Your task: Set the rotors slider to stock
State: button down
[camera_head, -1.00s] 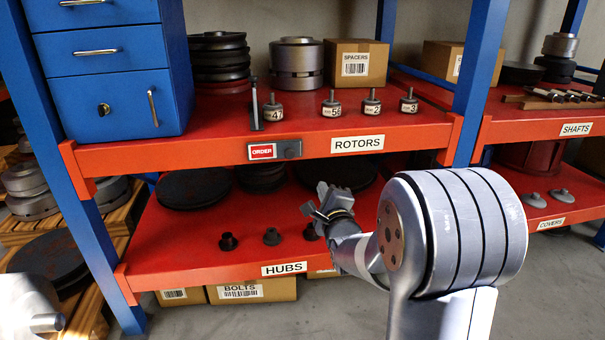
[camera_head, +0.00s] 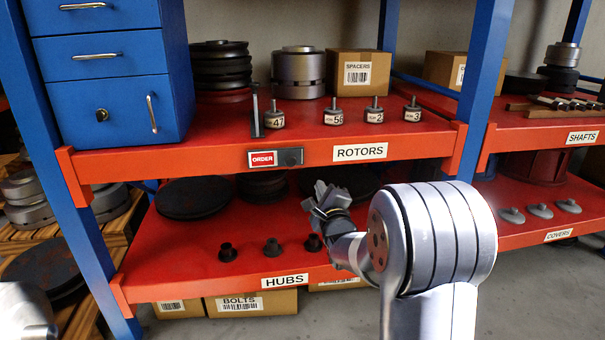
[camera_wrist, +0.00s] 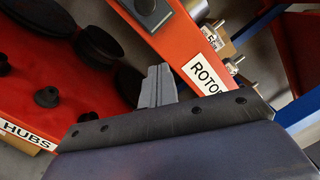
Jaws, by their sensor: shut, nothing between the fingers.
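The rotors slider (camera_head: 276,158) is on the front edge of the upper red shelf (camera_head: 210,155), left of the ROTORS label (camera_head: 360,152). Its left part shows a red ORDER field and its grey knob (camera_head: 290,157) sits at the right end, covering that side. My gripper (camera_head: 322,192) is shut and empty, below and to the right of the slider, in front of the lower shelf. Its closed fingers (camera_wrist: 157,85) also show in the wrist view, apart from the slider.
Several small rotors (camera_head: 334,113) stand on the upper shelf, with a spacers box (camera_head: 358,73) behind. Dark hubs (camera_head: 272,247) stand on the lower shelf below my gripper. A blue drawer cabinet (camera_head: 110,65) is at upper left. The space before the slider is clear.

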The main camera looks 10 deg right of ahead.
aim_at(298, 161)
jog(key=w+a, duration=0.1)
jog(key=w, duration=0.1)
jog(key=w+a+r+b, duration=0.1)
jog(key=w, duration=0.1)
jog(key=w+a+r+b, duration=0.1)
jog(key=w, duration=0.1)
jog(key=shift+w, duration=0.25)
jog(key=shift+w+a+r, duration=0.1)
jog(key=shift+a+r, duration=0.1)
jog(key=shift+a, duration=0.15)
